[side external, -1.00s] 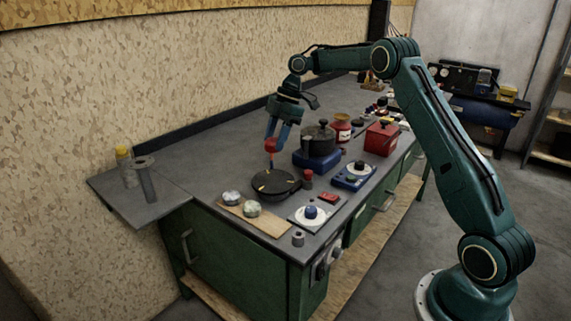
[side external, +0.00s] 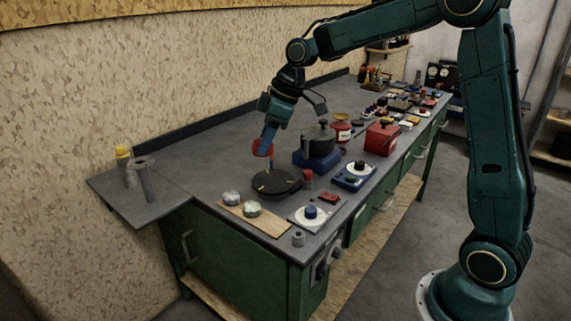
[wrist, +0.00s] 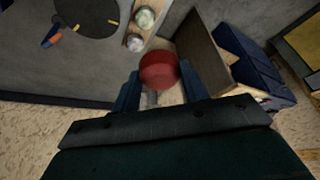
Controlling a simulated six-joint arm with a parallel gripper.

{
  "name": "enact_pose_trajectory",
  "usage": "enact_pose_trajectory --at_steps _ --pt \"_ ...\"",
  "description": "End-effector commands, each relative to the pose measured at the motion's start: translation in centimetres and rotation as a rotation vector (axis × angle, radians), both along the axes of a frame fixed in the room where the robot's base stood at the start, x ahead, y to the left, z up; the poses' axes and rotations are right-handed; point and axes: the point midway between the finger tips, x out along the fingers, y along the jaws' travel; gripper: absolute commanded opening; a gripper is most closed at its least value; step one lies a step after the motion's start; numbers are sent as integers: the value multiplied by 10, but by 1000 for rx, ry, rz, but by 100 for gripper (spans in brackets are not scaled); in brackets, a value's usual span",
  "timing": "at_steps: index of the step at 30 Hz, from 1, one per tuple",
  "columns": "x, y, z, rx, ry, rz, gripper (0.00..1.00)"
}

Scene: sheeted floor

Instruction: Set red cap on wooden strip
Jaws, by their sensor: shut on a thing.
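My gripper (side external: 266,142) is shut on the red cap (side external: 258,149) and holds it in the air. In the wrist view the round red cap (wrist: 158,70) sits between the two fingers. The pale wooden strip (side external: 272,224) lies along the near edge of the bench, with two roundish silvery-green pieces (side external: 231,198) on it. Part of the strip (wrist: 153,35) shows beyond the cap in the wrist view, and the cap hides what lies behind it.
A round black pan (side external: 277,184) lies just behind the strip. A small red-topped bottle (side external: 308,180), a white plate with a blue knob (side external: 310,213) and a grey nut (side external: 298,240) stand to the right. A side shelf holds a spool post (side external: 146,182) and a yellow-capped bottle (side external: 124,163).

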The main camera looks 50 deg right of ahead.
Motion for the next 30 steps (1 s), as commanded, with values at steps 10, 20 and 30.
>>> enact_pose_trajectory --at_steps 10,20,30 --pt "-14 6 2 -10 -6 -60 18" --pt "-14 6 -17 -8 -1 -59 18" --pt "-15 6 -79 -8 0 -58 18"
